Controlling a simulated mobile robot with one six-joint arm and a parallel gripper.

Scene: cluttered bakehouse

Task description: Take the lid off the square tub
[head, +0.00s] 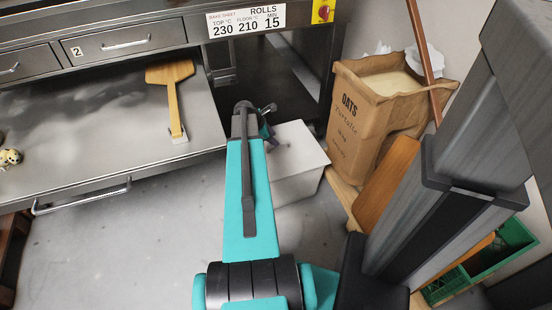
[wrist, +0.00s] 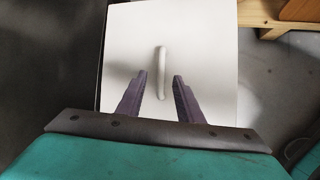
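The square tub (head: 300,185) is white and stands on the floor beside the steel unit. Its flat white lid (wrist: 205,45) fills the middle of the wrist view. A pale bar handle (wrist: 161,60) runs lengthwise on the lid. My gripper (wrist: 160,76) is open, with its two dark fingers apart on either side of the handle in the picture. I cannot tell how far the fingertips are above the lid. In the head view my gripper (head: 268,122) is partly hidden behind my arm, over the tub's far left part.
A paper oats sack (head: 355,135) stands on a wooden pallet (head: 342,190) right of the tub. The steel bench shelf (head: 90,130) with a wooden peel (head: 172,90) is on the left. A green crate (head: 500,250) stands at the lower right. Floor in front is clear.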

